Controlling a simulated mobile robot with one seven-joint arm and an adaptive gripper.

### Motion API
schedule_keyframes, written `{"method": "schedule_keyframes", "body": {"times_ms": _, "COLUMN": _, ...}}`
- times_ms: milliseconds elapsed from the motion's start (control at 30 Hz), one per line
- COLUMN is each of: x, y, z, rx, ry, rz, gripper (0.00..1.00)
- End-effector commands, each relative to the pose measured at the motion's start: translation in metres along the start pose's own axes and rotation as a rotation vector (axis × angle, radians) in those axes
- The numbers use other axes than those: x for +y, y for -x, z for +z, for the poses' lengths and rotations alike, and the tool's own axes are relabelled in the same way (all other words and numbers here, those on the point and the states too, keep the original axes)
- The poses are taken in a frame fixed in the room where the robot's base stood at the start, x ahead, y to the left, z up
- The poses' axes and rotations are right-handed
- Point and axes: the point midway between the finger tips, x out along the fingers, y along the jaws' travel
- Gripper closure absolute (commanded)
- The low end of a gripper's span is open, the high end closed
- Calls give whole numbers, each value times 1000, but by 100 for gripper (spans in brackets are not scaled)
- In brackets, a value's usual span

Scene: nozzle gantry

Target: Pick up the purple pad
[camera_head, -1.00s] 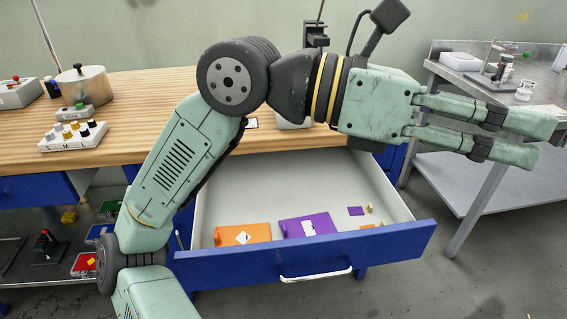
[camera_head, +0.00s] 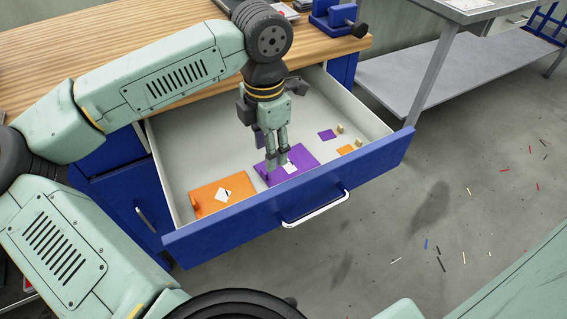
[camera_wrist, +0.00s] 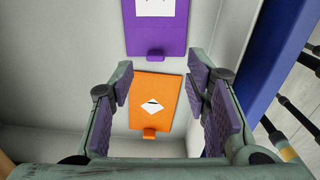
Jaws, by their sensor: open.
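A large flat purple pad (camera_head: 304,157) with a white label lies in the open drawer; in the wrist view the purple pad (camera_wrist: 156,36) is at the top, with a small purple tab on its near edge. A small purple square (camera_head: 327,134) lies farther right in the drawer. My gripper (camera_head: 277,163) is open and points down over the drawer, covering part of the large purple pad in the head view. In the wrist view my gripper (camera_wrist: 160,82) frames an orange pad, with nothing held. Its height above the pads is hard to tell.
The orange pad (camera_head: 208,196), with a white label, lies left of the purple one. A small orange piece (camera_head: 346,150) and small tan blocks (camera_head: 340,129) lie at the right. The blue drawer front (camera_head: 290,205) and pale side walls bound the space.

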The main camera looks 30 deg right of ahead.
Motion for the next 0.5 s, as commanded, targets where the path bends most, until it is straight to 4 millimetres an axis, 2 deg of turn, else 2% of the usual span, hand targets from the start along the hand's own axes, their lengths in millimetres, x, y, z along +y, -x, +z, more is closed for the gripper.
{"method": "schedule_keyframes", "body": {"times_ms": 233, "x": 1, "y": -19, "z": -3, "rx": -3, "ry": 0, "rz": -4, "gripper": 57}}
{"method": "schedule_keyframes", "body": {"times_ms": 500, "x": 5, "y": -56, "z": -9, "rx": -4, "ry": -2, "rz": -4, "gripper": 57}}
